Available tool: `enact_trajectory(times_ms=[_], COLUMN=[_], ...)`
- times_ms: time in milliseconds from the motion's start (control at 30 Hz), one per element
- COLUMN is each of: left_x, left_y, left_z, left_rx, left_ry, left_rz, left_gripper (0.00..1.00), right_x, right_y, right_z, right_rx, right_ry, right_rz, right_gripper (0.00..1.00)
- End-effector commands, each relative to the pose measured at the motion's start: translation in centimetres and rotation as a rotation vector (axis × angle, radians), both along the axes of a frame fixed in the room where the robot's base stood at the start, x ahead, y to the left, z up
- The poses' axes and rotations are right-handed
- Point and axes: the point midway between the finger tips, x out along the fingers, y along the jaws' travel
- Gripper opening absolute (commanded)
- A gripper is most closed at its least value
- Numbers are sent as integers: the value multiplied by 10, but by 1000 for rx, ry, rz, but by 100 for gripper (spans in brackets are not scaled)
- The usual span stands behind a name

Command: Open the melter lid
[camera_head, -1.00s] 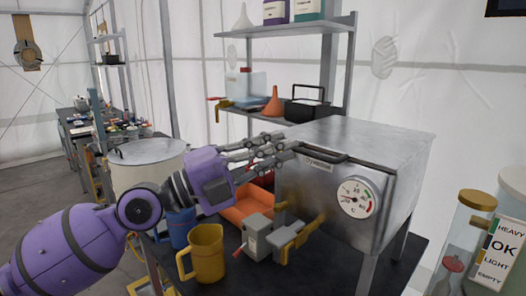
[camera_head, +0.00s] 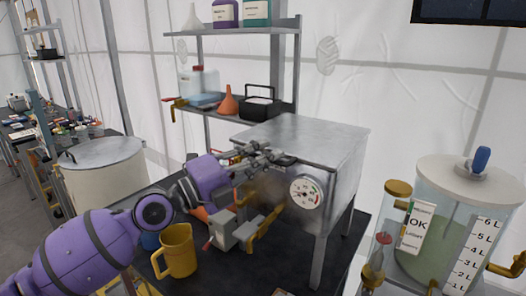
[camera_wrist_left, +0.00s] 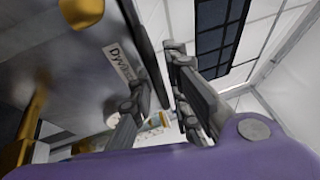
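The melter appears to be the grey metal box (camera_head: 343,180) on legs, with a round dial (camera_head: 306,192) on its front. Its flat top (camera_head: 310,135) looks closed. In the left wrist view a dark handle bar (camera_wrist_left: 146,50) runs along the front face (camera_wrist_left: 65,65), beside a partly hidden label (camera_wrist_left: 119,62). My left gripper (camera_head: 268,156) is at the upper front edge of the box. In the wrist view its fingers (camera_wrist_left: 160,98) are apart, with the bar's end between or just behind them; contact cannot be told. My right gripper is not in view.
A yellow jug (camera_head: 177,252) and a grey valve block (camera_head: 224,230) stand below my left arm. A large pot (camera_head: 104,170) is at left. A clear tank (camera_head: 450,215) with a scale stands at right. A shelf (camera_head: 235,112) with bottles and funnels is behind.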

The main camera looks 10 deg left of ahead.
Motion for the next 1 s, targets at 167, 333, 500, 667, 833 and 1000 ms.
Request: enact_trajectory(times_ms=[167,333,500,667,833,1000], left_x=[2,2,2,2,3,11], left_y=[-2,-2,-2,-2,-2,-4], left_z=[-2,-2,-2,-3,-3,-1], left_rx=[1,0,1,1,5,13], left_ry=[4,4,4,4,6,19], left_rz=[0,0,0,0,-2,-11], left_gripper=[16,11,0,0,0,0], right_x=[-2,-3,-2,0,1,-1], right_y=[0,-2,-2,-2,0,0], right_z=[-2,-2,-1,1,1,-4], right_rx=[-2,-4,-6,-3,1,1], right_ry=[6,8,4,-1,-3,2], right_rz=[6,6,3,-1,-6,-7], right_gripper=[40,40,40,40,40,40])
